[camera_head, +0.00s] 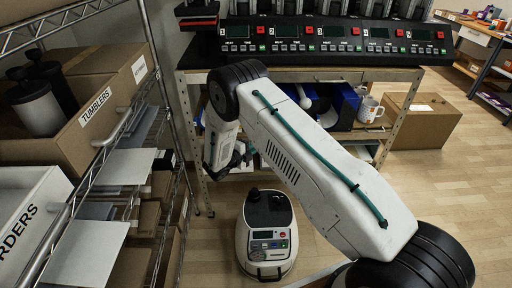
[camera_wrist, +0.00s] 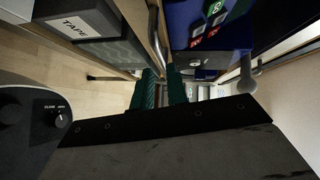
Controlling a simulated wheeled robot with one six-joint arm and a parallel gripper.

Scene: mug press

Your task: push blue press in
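The blue press (camera_head: 346,104) stands on the bench shelf under the row of machines, partly hidden behind my arm in the head view. In the wrist view its blue body (camera_wrist: 207,20) is at the top, with green and red buttons on its face. A grey lever with a round end (camera_wrist: 246,84) shows at its right. My gripper (camera_wrist: 162,88) has two teal fingers below and left of the blue body, with a narrow gap between them and nothing seen held. In the head view my gripper (camera_head: 243,158) hangs low in front of the bench, apart from the press.
A white mug (camera_head: 369,110) stands right of the press. A cardboard box (camera_head: 424,122) is on the floor farther right. A wire rack with a tumblers box (camera_head: 98,118) is close on the left. A small white floor machine (camera_head: 267,240) stands below my gripper. Open floor lies at right.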

